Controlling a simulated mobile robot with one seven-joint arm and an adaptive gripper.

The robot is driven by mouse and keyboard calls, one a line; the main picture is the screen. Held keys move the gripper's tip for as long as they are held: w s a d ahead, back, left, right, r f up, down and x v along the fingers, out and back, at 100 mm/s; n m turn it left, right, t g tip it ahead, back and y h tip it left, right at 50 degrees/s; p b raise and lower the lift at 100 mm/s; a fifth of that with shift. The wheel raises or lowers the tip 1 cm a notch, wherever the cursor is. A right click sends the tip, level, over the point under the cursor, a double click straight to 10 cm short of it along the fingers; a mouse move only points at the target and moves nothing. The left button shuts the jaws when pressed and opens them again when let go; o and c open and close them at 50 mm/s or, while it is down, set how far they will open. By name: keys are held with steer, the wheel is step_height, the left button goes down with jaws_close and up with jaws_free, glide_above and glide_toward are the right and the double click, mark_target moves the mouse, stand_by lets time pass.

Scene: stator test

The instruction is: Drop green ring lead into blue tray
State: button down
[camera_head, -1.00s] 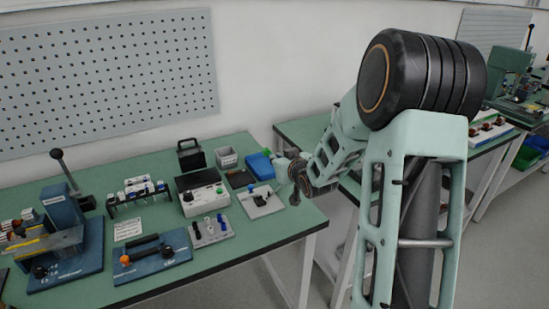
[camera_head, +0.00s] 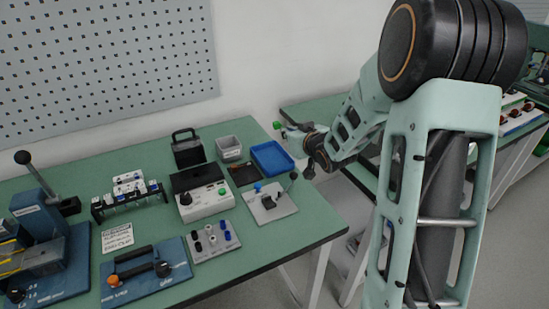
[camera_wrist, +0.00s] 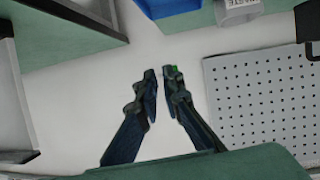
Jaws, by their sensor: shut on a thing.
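The blue tray (camera_head: 272,159) lies at the back right of the green bench and looks empty. It also shows, cut off, at the top of the wrist view (camera_wrist: 170,7). My gripper (camera_head: 284,130) is above and beyond the tray's right end, apart from it; in the picture it lies past the bench edge. It is shut on the small green ring lead (camera_head: 277,125). In the wrist view my fingertips (camera_wrist: 160,74) show with only a bit of green (camera_wrist: 173,70) at the right one; the rest of the lead is hidden.
A grey bin (camera_head: 229,148) stands left of the tray, with a black-handled box (camera_head: 187,148) beyond it. A fixture with a blue knob and a lever (camera_head: 270,205) stands in front. A pegboard (camera_head: 105,65) hangs behind. A second bench is at the right.

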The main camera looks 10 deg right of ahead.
step_height(320, 180, down, 5)
steer(key=b, duration=0.3)
steer(key=shift+f, duration=0.1)
steer(key=c, duration=2)
jaws_free()
steer(key=v, duration=1.2)
steer(key=shift+w, duration=0.15)
